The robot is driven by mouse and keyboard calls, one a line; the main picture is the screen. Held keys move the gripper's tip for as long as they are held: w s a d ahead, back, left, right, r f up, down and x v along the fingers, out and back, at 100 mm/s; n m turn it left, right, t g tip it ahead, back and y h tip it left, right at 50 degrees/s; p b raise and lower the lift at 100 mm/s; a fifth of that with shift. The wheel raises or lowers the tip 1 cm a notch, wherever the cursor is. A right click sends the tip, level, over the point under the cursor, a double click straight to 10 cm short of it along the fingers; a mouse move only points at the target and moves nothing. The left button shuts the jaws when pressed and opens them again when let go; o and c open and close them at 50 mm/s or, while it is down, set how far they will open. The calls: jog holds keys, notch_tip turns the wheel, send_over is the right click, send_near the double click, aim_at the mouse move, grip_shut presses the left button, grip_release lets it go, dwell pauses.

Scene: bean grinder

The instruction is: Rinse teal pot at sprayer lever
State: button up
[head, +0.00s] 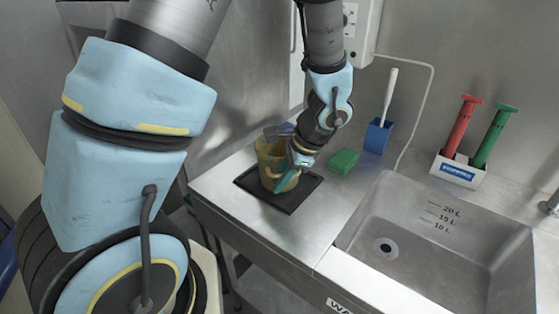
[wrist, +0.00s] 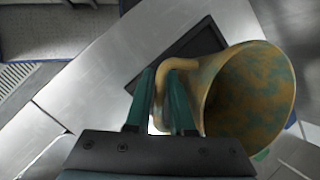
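The pot (head: 270,154) is worn ochre-brown with teal patches and has a side handle. It stands on a black mat (head: 289,201) on the steel counter, partly hidden behind my gripper (head: 285,178). In the wrist view the pot's wide mouth (wrist: 250,95) faces the camera and looks empty. Its handle (wrist: 180,63) curves between the two green fingers of my gripper (wrist: 160,80). The fingers stand apart, one on each side of the handle; whether they press on it is unclear. No sprayer lever can be made out.
A green sponge (head: 343,160) and a blue holder (head: 378,137) with a white-handled brush stand behind the mat. A steel sink (head: 440,240) lies to the right. Behind it is a white rack (head: 460,172) with red and green tools. A metal fitting (head: 549,205) shows at the right edge.

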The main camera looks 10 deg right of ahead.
jog(key=shift+w+a+f, duration=0.15)
jog(key=shift+a+f, duration=0.05)
jog(key=shift+f, duration=0.45)
jog(key=shift+c, duration=0.4)
grip_shut()
dwell(0.5)
